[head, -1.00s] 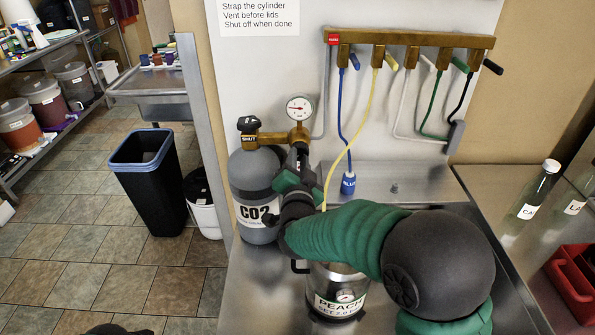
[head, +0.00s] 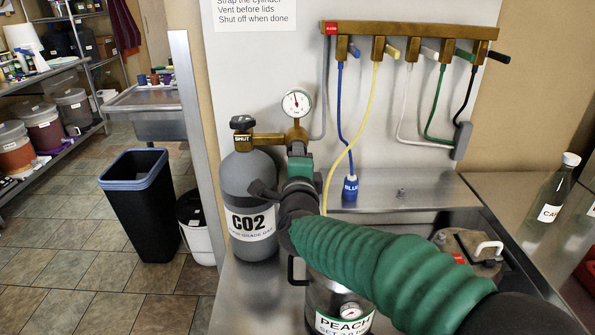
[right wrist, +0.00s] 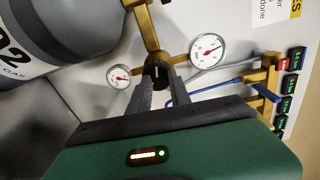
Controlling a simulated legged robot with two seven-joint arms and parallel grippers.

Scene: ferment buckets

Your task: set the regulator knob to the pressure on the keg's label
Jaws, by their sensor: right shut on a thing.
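The brass regulator (head: 297,133) sits on the grey CO2 cylinder (head: 249,190), with a round gauge (head: 296,103) above it. In the head view its red needle points nearly straight up. The black regulator knob (right wrist: 157,71) is between the fingers of my right gripper (right wrist: 158,80), which is shut on it. In the head view my right gripper (head: 298,152) is below the regulator and mostly hides the knob. The steel keg (head: 322,292) stands below my arm; its label (head: 343,323) reads PEACH, with a SET line near 2.0 cut by the frame edge. My left gripper is out of view.
A brass manifold (head: 410,37) with coloured valves and hoses is on the wall. A bottle (head: 553,200) stands farther right.

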